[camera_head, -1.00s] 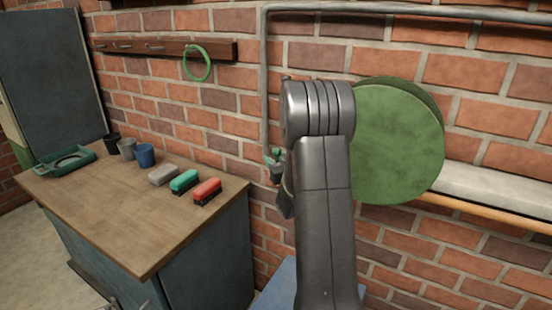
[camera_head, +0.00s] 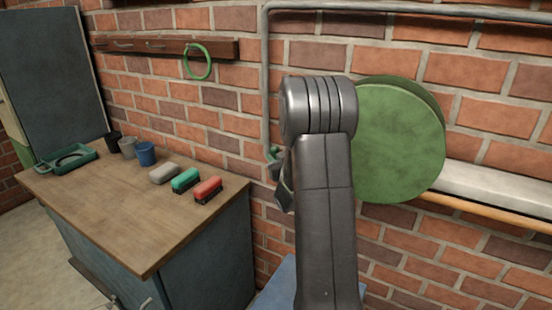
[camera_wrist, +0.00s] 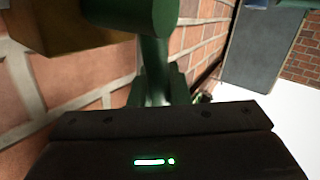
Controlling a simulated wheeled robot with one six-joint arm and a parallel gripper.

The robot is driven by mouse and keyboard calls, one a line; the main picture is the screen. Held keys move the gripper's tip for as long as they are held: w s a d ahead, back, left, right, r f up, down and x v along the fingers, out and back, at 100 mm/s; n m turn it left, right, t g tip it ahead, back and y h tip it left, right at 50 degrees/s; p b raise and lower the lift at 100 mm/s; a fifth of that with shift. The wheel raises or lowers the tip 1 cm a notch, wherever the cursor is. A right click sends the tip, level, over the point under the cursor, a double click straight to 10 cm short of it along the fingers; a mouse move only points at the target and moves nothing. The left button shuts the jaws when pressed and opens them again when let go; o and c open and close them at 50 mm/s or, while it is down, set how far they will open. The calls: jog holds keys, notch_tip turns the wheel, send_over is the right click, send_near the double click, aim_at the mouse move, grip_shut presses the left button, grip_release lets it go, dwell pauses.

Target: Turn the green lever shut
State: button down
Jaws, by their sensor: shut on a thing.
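The green lever (camera_wrist: 154,65) is in the wrist view, a dark green bar running down from a thicker green rounded part at the top. My gripper (camera_wrist: 160,88) is shut on the lever, with a finger on each side of it. In the head view, a small green piece (camera_head: 272,154) shows at the lower end of the grey wall pipe, just left of my arm. My arm hides most of the gripper and the rest of the lever there.
The grey pipe (camera_head: 266,80) runs down the brick wall. At left, a wooden-topped bench (camera_head: 130,205) holds cups, several brushes and a green tray (camera_head: 66,160).

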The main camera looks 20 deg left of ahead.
jog(key=shift+w+a+f+n+g+h+p, duration=0.1)
jog(key=shift+a+f+n+g+h+p, duration=0.45)
jog(key=shift+h, duration=0.5)
jog(key=shift+w+a+f+n+g+h+p, duration=0.1)
jog(key=shift+a+f+n+g+h+p, duration=0.3)
jog(key=shift+a+f+n+h, duration=0.45)
jog(key=shift+w+a+f+n+g+h+p, duration=0.1)
jog(key=shift+a+f+n+g+h+p, duration=0.35)
jog(key=shift+h, duration=0.75)
jog(key=shift+f+h, duration=0.3)
jog(key=shift+f+g, duration=0.15)
jog(key=shift+g, duration=0.15)
jog(key=shift+f+n+g+h, duration=0.2)
jog(key=shift+f+n+h, duration=0.2)
jog(key=shift+f+h, duration=0.6)
jog(key=shift+f+n+g+h, duration=0.2)
jog(key=shift+f+n+h, duration=0.3)
jog(key=shift+h, duration=0.9)
jog(key=shift+f, duration=0.2)
